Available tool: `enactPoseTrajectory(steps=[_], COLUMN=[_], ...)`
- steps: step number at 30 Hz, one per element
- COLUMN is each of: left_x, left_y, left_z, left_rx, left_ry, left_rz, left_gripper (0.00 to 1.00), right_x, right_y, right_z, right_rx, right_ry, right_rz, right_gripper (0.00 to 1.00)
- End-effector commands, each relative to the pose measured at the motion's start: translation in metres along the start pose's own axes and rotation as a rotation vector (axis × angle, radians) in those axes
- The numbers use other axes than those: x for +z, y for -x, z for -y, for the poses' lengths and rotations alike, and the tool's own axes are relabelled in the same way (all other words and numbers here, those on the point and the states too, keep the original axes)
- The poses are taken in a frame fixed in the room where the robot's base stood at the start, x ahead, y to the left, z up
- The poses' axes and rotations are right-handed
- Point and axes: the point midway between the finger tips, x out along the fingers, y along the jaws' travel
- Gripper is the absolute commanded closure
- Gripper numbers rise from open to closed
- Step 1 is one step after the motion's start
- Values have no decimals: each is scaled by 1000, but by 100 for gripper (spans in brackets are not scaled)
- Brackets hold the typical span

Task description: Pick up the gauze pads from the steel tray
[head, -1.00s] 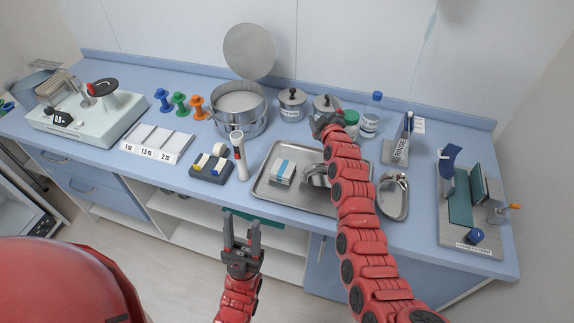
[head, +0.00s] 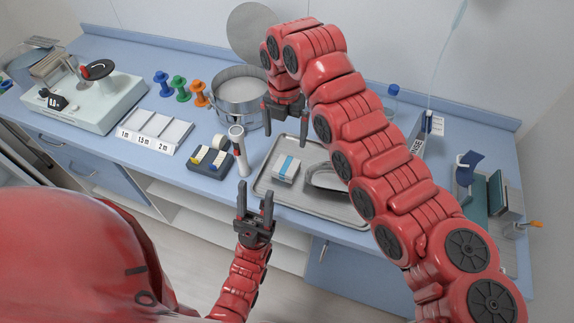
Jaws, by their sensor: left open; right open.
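The gauze pads (head: 286,168) are a small white pack with a blue band. They lie on the left part of the steel tray (head: 313,207), near a metal kidney-shaped dish. My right gripper (head: 285,130) is open and empty, pointing down above the back left part of the tray, behind the gauze pads and apart from them. My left gripper (head: 255,200) is open and empty in front of the counter, left of the tray's front corner. My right arm hides the right part of the tray and part of the dish.
The kidney dish (head: 325,178) is partly hidden. A white tube (head: 239,150) stands upright left of the tray. A round steel drum (head: 240,97) with its lid raised is behind. A dark block with rolls (head: 211,160) and a labelled compartment tray (head: 157,131) are farther left.

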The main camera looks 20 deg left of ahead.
Motion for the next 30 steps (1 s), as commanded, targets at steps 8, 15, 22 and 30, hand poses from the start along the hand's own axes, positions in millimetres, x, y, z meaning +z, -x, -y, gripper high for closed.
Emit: enactPoseTrajectory(steps=[8,15,22,30], left_x=[-2,-5,-6,-10], left_y=[-13,-32,-38,-57], left_z=[1,2,2,3], left_rx=[0,0,0,0], left_ry=[0,0,0,0], left_rz=[0,0,0,0], left_gripper=[50,50,50,50], right_x=[-1,0,2,6], right_y=[-41,-82,-98,-129], right_z=[-2,0,-1,0], right_rx=[4,-1,0,-4], right_ry=[-1,-3,-3,-1], right_rz=[-4,-4,0,-3], right_gripper=[0,0,0,0])
